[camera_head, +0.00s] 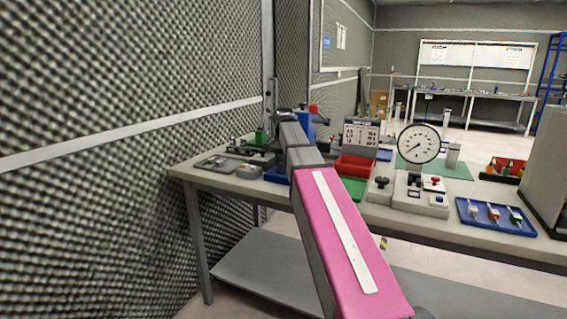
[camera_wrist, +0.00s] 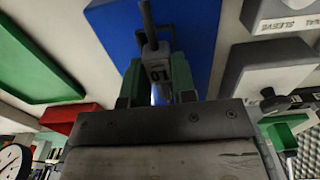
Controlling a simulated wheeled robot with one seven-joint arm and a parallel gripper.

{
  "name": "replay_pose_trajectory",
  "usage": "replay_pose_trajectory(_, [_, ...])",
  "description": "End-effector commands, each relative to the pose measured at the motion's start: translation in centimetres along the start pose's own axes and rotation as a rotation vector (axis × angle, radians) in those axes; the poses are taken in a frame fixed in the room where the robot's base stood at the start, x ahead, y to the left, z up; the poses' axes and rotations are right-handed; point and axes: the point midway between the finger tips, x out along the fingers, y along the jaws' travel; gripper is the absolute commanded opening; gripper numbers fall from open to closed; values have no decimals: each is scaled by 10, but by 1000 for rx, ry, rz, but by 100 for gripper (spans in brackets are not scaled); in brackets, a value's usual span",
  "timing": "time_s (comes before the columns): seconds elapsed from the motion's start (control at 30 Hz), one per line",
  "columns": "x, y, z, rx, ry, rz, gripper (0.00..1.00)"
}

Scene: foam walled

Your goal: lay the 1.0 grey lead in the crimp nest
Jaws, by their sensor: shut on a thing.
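In the wrist view my gripper (camera_wrist: 157,88) is shut on a grey lead (camera_wrist: 157,62) between its two green-tipped fingers. The lead has a pale tag with dark digits that look like "01", and a thin grey end sticks out past the fingers. Behind it is a blue tray (camera_wrist: 205,28); I cannot tell whether the lead touches it. In the head view my pink and grey arm hides the gripper and lead, and part of the blue tray (camera_head: 277,175) shows left of the arm. I cannot make out the crimp nest for certain in either view.
A block marked "SLEEVE" (camera_wrist: 280,14) and a pale block (camera_wrist: 265,75) lie right in the wrist view. On the bench, a red bin (camera_head: 354,166), a dial gauge (camera_head: 419,144) and a blue tray of coloured-handled items (camera_head: 495,216) stand right of my arm. A foam wall (camera_head: 130,70) is close left.

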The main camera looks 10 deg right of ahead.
Motion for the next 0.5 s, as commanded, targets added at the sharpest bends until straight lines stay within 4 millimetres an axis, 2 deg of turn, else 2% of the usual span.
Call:
replay_pose_trajectory(0.43, [10,0,0,0,0,0,2])
replay_pose_trajectory(0.47, [9,0,0,0,0,0,35])
replay_pose_trajectory(0.5, [9,0,0,0,0,0,48])
